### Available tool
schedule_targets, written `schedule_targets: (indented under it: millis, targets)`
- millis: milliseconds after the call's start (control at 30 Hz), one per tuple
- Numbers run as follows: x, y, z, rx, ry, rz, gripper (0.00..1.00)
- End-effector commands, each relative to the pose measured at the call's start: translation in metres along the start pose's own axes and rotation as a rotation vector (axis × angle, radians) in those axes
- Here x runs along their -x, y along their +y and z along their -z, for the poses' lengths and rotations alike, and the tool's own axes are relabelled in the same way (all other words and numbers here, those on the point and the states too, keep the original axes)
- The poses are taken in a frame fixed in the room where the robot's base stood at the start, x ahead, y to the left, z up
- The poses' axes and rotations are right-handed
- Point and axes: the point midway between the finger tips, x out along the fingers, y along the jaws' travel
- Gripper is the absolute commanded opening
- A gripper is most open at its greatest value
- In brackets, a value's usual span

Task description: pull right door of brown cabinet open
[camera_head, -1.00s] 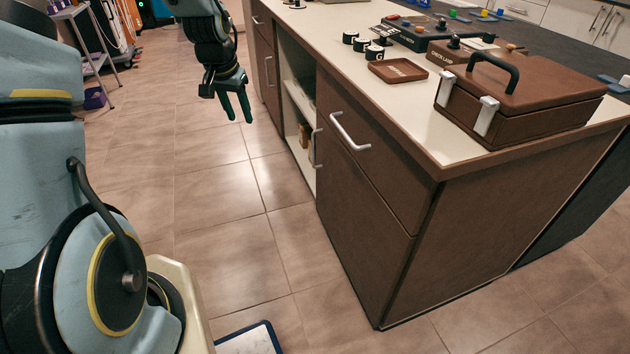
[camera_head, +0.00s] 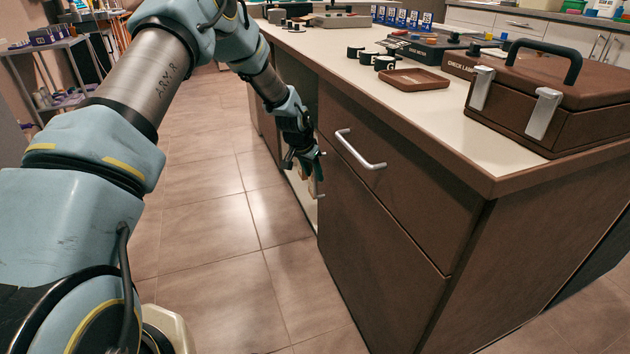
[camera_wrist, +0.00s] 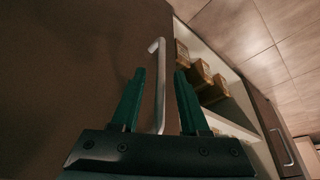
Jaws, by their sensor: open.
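The brown cabinet's right door (camera_head: 375,240) lies below a drawer front and looks closed. Its upright metal handle (camera_wrist: 159,85) is near the door's edge beside the open shelves. In the head view the handle is mostly hidden by my gripper (camera_head: 308,165). In the wrist view my gripper (camera_wrist: 158,76) is open, with its two green fingers on either side of the handle.
The drawer above has its own handle (camera_head: 360,150). Open shelves with brown boxes (camera_wrist: 202,76) adjoin the door. The countertop (camera_head: 440,125) holds a brown case (camera_head: 550,100), a small tray (camera_head: 414,80) and other items. The tiled floor (camera_head: 225,240) in front is clear.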

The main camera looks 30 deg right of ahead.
Motion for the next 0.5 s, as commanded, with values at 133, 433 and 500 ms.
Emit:
schedule_targets:
  millis: [133,433,500]
  targets:
    - [-0.021,-0.001,-0.001,0.001,0.000,0.000,0.45]
    - [-0.031,-0.001,0.000,0.001,0.000,0.001,0.45]
    - [-0.031,-0.001,0.000,0.001,0.000,0.001,0.45]
